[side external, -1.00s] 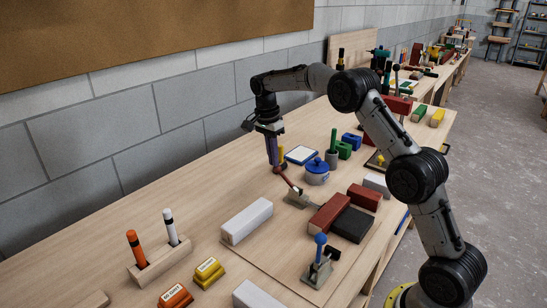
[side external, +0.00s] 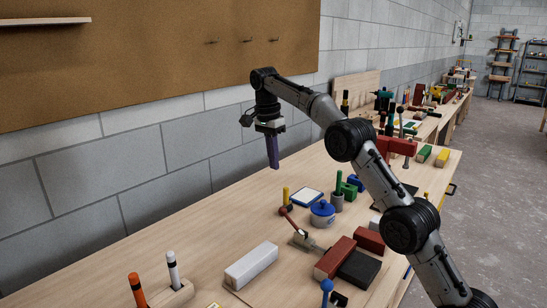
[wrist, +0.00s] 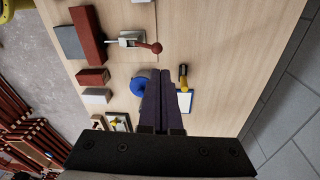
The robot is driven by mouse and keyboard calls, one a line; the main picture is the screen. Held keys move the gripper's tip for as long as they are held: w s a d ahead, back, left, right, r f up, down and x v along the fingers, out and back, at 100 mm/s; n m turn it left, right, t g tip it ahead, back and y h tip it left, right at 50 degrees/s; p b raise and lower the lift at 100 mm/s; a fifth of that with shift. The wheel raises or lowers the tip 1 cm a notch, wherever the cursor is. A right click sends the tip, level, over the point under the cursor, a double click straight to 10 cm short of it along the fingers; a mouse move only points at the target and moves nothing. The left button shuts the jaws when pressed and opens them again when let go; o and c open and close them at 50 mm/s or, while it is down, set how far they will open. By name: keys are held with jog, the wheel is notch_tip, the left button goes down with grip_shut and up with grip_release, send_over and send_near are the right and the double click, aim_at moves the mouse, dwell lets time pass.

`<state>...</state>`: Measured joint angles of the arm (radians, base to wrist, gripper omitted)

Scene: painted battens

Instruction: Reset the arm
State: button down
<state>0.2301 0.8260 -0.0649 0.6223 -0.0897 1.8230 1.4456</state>
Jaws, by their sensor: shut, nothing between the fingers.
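My gripper (side external: 273,164) is raised in the air above the wood bench, pointing down, shut and empty. Its two dark purple fingers lie together in the wrist view (wrist: 154,76). A clamp (side external: 303,240) with a red-knobbed lever stands on the bench below my gripper; it also shows in the wrist view (wrist: 125,40). A red batten (side external: 335,258) lies beside a dark block (side external: 358,268). A white batten (side external: 250,266) lies nearer the front. My gripper touches none of them.
A blue-lidded pot (side external: 322,213), a white pad with blue edge (side external: 306,197) and a green block (side external: 348,190) stand around the clamp. Orange (side external: 136,289) and white (side external: 172,268) markers stand in a wooden holder. A block wall runs behind the bench; open air surrounds my gripper.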

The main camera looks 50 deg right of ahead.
jog(key=shift+r, duration=0.45)
